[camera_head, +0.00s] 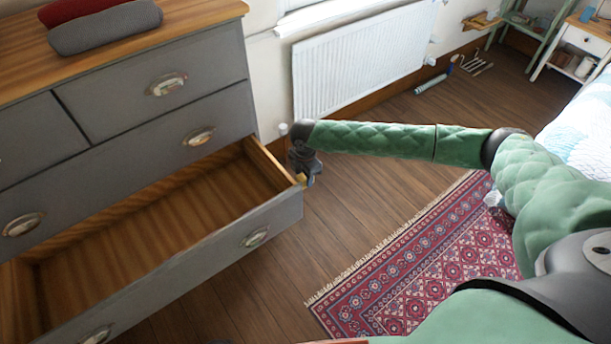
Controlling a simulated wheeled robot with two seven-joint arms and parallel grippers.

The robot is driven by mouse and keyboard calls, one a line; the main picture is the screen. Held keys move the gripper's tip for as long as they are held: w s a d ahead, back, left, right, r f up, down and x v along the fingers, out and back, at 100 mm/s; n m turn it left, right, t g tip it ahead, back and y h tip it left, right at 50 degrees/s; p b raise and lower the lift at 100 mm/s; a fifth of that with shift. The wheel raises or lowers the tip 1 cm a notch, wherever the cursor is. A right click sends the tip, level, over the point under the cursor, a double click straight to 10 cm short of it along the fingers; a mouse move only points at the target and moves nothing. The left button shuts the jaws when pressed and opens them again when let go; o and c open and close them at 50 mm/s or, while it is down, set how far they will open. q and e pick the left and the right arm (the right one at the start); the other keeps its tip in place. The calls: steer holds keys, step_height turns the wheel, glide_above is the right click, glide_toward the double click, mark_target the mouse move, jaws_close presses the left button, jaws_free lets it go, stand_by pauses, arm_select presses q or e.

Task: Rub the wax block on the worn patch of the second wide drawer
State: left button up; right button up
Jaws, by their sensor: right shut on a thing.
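A grey chest of drawers (155,84) with a wooden top stands at the left. One wide drawer (190,272) is pulled well out and looks empty, with bare wood inside. The wide drawer above it (110,170) is shut. My right gripper (304,181) is at the right front corner of the open drawer, by the top of its side wall. It is shut on a small yellowish piece (300,178), likely the wax block, mostly hidden by the fingers. I cannot make out a worn patch. My left gripper is not in view.
Folded red and grey cloths (105,22) lie on the chest top. A white radiator (362,58) is on the wall behind. A patterned red rug (420,265) lies on the wooden floor at the right. Several small items (472,64) lie near the far wall. A bed (585,130) is at far right.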

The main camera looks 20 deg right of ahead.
steer(key=shift+s+a+p, duration=0.3)
steer(key=shift+a+p, duration=0.1)
steer(key=shift+a, duration=0.5)
steer(key=shift+w, duration=0.1)
stand_by(0.3)
steer(key=w+a, duration=0.2)
steer(key=w, duration=0.4)
steer(key=shift+w+a, duration=0.25)
steer(key=shift+w, duration=0.1)
stand_by(0.7)
steer(key=shift+w, duration=0.1)
steer(key=w, duration=0.1)
steer(key=w+a, duration=0.1)
steer(key=w, duration=0.1)
steer(key=shift+w+a+b, duration=0.1)
steer(key=shift+a+b, duration=0.1)
steer(key=shift+b, duration=0.2)
steer(key=shift+w, duration=0.1)
